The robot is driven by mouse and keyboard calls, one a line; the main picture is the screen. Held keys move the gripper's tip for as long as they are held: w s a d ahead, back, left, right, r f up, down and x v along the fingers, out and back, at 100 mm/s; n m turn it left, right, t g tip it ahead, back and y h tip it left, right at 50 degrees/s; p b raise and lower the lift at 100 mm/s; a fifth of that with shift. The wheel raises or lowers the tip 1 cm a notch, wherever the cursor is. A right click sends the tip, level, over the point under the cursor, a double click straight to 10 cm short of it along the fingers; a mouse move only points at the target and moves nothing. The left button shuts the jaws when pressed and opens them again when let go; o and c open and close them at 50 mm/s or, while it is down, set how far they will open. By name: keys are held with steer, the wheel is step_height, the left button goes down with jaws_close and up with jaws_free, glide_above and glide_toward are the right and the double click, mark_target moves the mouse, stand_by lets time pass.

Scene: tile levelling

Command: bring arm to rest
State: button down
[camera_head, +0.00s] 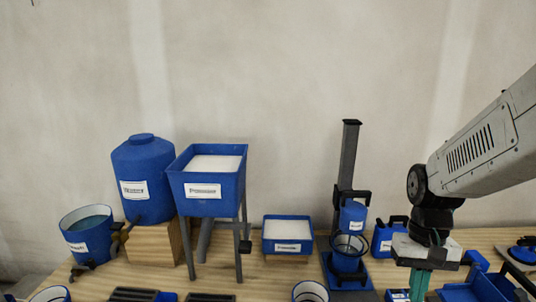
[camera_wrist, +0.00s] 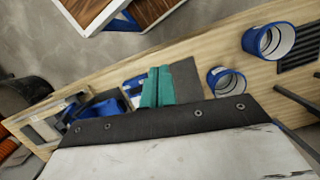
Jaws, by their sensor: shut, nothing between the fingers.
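My arm comes in from the right in the head view and bends down at the wrist. My gripper (camera_head: 419,284) hangs over the right part of the wooden table (camera_head: 262,268), its green fingers pointing down. In the wrist view the two green fingers of my gripper (camera_wrist: 157,87) lie side by side with no gap. The gripper is shut and holds nothing. The fingertips are near the table's front part, close to blue containers. I cannot tell their exact height above the table.
A blue tank (camera_head: 146,190), a raised hopper (camera_head: 207,183) and a bucket (camera_head: 87,232) stand at the left. A white-filled tray (camera_head: 288,231) is in the middle. A dark post (camera_head: 347,165) with a small bucket (camera_head: 348,252) stands left of my gripper. Blue trays (camera_head: 478,288) crowd the right.

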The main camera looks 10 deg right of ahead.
steer(key=s+a+r+n+t+h, duration=0.1)
steer(key=s+a+r+n+t, duration=0.2)
steer(key=s+a+r, duration=0.3)
steer(key=a+r+n, duration=0.1)
steer(key=a+r, duration=0.3)
steer(key=r, duration=0.1)
steer(key=shift+s+a+n+t, duration=0.15)
steer(key=shift+n+t, duration=0.15)
steer(key=shift+t, duration=0.1)
